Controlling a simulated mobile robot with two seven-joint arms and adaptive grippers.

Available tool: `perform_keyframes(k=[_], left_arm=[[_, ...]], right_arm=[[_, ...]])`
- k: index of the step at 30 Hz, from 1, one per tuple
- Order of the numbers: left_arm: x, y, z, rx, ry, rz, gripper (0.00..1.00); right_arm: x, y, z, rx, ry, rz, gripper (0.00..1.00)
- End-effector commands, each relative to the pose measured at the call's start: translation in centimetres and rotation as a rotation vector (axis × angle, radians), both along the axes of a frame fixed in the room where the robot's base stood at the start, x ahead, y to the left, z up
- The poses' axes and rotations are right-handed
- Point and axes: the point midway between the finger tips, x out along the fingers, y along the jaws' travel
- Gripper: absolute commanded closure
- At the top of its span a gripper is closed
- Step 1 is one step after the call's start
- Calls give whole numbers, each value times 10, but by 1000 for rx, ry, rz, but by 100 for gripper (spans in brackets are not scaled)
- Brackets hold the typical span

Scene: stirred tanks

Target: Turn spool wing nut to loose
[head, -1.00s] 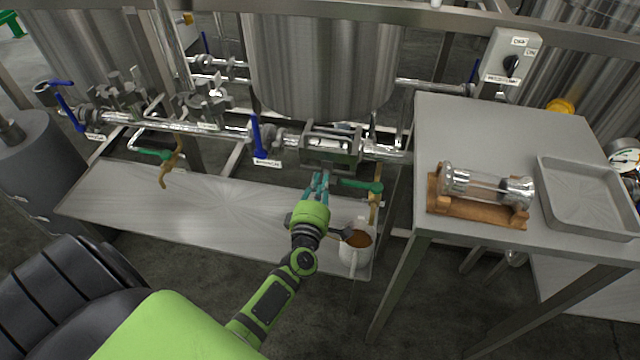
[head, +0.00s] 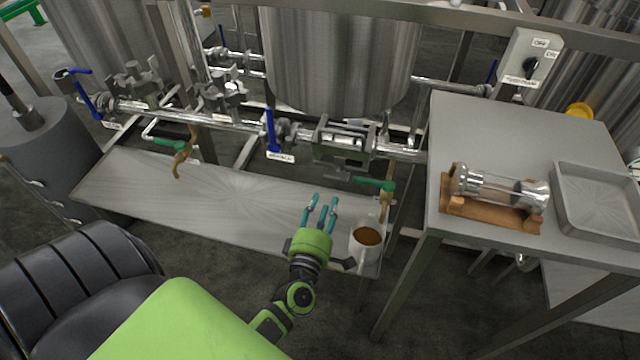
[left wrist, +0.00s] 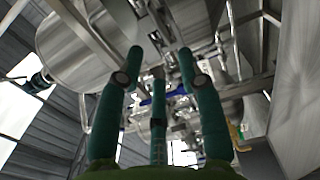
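A short spool section (head: 342,140) sits in the horizontal pipe line below the middle tank, within a grey frame. A wing nut on it is too small to make out for sure. My left gripper (head: 321,208) is in front of and below this section, over the steel shelf, apart from the pipe. Its three teal fingers are spread with nothing between them. In the left wrist view the spread fingers (left wrist: 161,66) point toward the pipework, which is blurred and partly hidden behind them. My right gripper is not in view.
A white mug of brown liquid (head: 364,242) stands close right of my left gripper. A green-handled valve (head: 374,184) is above it, a blue lever (head: 270,130) left of the spool. A side table (head: 470,120) holds a glass cylinder (head: 500,186) on a wooden cradle and a tray (head: 600,232).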

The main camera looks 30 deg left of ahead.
Motion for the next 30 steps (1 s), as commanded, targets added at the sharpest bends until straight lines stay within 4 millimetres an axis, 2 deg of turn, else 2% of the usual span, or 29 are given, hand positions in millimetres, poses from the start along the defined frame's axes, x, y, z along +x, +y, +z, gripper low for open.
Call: perform_keyframes(k=[3, 9, 26, 28, 30], left_arm=[[-19, -7, -1, -2, 2, -1, 63], [-33, -12, 0, -2, 0, -1, 63], [-34, -13, -1, 2, 3, -3, 63], [-34, -18, -7, 30, 32, -24, 63], [-34, -28, -23, 97, 103, -76, 63]], right_arm=[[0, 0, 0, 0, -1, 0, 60], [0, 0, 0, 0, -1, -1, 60], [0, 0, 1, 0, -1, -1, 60], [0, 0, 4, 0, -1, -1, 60], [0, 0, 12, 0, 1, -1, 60]])
